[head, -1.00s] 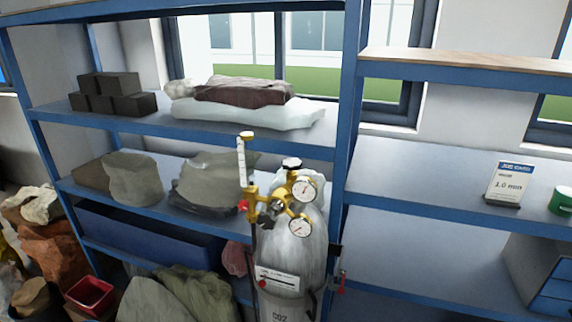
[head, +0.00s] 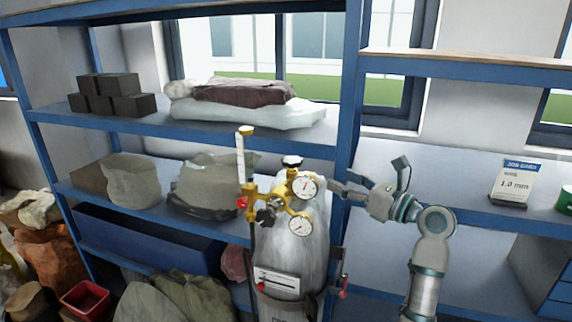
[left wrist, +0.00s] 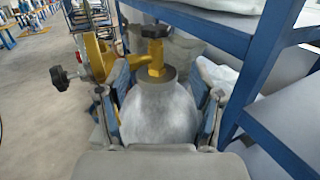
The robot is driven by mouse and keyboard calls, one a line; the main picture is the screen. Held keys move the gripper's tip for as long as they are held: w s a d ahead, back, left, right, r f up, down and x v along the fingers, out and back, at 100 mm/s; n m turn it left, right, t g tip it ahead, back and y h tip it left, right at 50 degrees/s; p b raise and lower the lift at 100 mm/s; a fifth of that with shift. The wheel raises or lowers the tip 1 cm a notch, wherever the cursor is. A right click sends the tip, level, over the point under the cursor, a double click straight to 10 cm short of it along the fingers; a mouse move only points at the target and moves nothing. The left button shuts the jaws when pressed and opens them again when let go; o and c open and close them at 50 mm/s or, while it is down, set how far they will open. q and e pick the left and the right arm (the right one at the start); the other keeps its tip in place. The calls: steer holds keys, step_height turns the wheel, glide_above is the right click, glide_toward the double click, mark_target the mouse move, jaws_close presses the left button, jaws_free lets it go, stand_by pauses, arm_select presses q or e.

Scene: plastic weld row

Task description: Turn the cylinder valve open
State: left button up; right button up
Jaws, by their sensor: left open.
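The grey-white gas cylinder (head: 312,250) stands upright in front of the shelves, with a CO2 label partly visible below. A black valve knob (head: 291,162) tops it and also shows above the brass valve stem (left wrist: 157,62) in the left wrist view. A brass regulator (head: 278,197) with two round gauges sits at its neck. My left gripper (head: 366,172) is open, right of the regulator. In the left wrist view its two fingers (left wrist: 158,112) stand apart, with the cylinder's shoulder seen between them and the knob beyond. Contact cannot be told. My right gripper is not in view.
Blue shelving (head: 348,130) stands close behind and beside the cylinder. A clear flow tube (head: 241,160) rises left of the gauges. Sacks and a red bin (head: 88,297) lie at lower left. A job card (head: 514,182) stands on the right shelf.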

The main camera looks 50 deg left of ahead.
mark_target(284, 159)
arm_select(q)
steer(key=shift+n+h, duration=0.3)
steer(key=shift+h, duration=0.1)
steer(key=a+p, duration=0.1)
steer(key=a, duration=0.5)
steer(key=s+a+p, duration=0.1)
steer(key=a, duration=0.5)
steer(key=s+a+p, duration=0.1)
steer(key=a, duration=0.5)
steer(key=shift+s+r, duration=0.1)
steer(key=c, duration=0.9)
steer(key=shift+a, duration=0.15)
steer(key=shift+c, duration=0.4)
steer(key=shift+c, duration=0.2)
